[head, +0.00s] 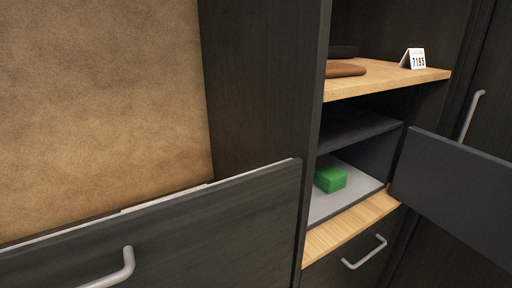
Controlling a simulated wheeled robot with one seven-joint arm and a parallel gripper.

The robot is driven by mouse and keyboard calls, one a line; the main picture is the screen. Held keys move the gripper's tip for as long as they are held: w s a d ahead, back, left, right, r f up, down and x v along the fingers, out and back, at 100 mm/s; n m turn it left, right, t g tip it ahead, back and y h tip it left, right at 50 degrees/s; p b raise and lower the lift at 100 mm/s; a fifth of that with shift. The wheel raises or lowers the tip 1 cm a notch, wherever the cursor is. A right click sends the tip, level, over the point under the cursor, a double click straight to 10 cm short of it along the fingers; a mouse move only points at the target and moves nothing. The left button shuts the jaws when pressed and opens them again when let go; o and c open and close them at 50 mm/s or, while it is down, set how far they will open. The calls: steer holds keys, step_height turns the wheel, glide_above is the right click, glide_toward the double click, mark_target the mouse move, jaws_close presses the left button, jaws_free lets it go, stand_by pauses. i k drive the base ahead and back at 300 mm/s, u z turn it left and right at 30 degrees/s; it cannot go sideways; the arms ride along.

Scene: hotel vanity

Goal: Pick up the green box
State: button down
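The green box (330,179) is a small bright green block in the head view, right of centre. It sits on the grey floor (350,192) of a dark open compartment, near its left side. The compartment's dark door (455,188) stands swung open to the right. My gripper is not in view.
A wooden ledge (352,226) lies below the compartment. A dark drawer front (210,240) with a handle stands at the lower left, and a dark upright panel (265,90) borders the compartment.

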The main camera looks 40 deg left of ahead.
mark_target(331, 178)
steer(key=u, duration=3.5)
steer(key=k, duration=1.4)
steer(key=z, duration=1.55)
steer(key=i, duration=0.6)
steer(key=z, duration=0.1)
